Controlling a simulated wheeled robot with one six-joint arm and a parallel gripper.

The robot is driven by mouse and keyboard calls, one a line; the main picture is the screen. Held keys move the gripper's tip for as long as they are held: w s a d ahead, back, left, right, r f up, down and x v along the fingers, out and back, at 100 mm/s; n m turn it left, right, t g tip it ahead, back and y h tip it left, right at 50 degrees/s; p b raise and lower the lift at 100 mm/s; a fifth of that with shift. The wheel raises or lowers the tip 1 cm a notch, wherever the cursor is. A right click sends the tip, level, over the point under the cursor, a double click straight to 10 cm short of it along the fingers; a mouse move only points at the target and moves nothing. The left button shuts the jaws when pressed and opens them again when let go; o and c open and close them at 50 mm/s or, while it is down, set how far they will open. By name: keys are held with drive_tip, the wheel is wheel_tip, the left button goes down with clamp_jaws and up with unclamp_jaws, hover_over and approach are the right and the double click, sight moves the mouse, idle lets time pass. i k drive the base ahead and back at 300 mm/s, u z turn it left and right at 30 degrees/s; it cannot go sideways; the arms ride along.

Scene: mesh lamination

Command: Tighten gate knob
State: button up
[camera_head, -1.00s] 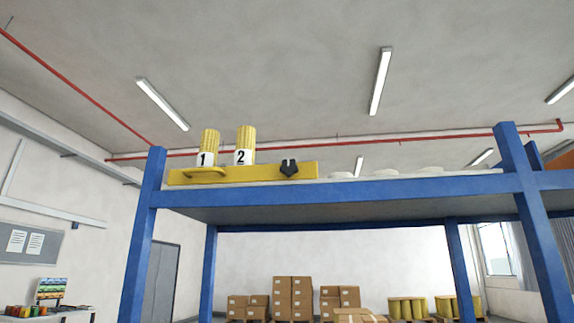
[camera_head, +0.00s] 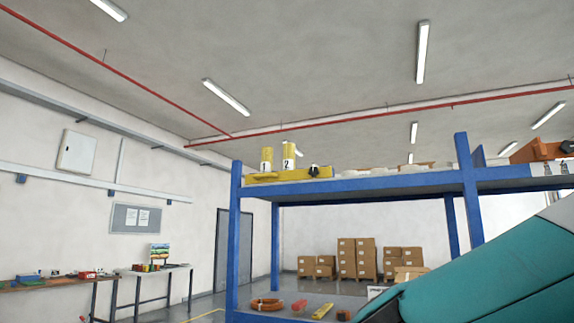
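A black knob (camera_head: 314,171) sits at the right end of a yellow fixture (camera_head: 290,178) on the upper shelf of a blue rack. My gripper is not in view. A teal and dark part of my own arm fills the lower right, well apart from the knob.
The blue rack (camera_head: 236,230) has uprights at left and right. Its lower shelf (camera_head: 285,302) holds an orange coil (camera_head: 267,304) and a yellow tool (camera_head: 322,311). Pale and orange items stand farther right on the upper shelf. Tables line the left wall; cartons (camera_head: 357,258) stack behind.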

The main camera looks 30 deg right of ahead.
sight(313, 171)
drive_tip(key=u, duration=0.55)
drive_tip(key=i, duration=1.45)
drive_tip(key=z, duration=0.75)
drive_tip(key=i, duration=0.55)
drive_tip(key=z, duration=0.65)
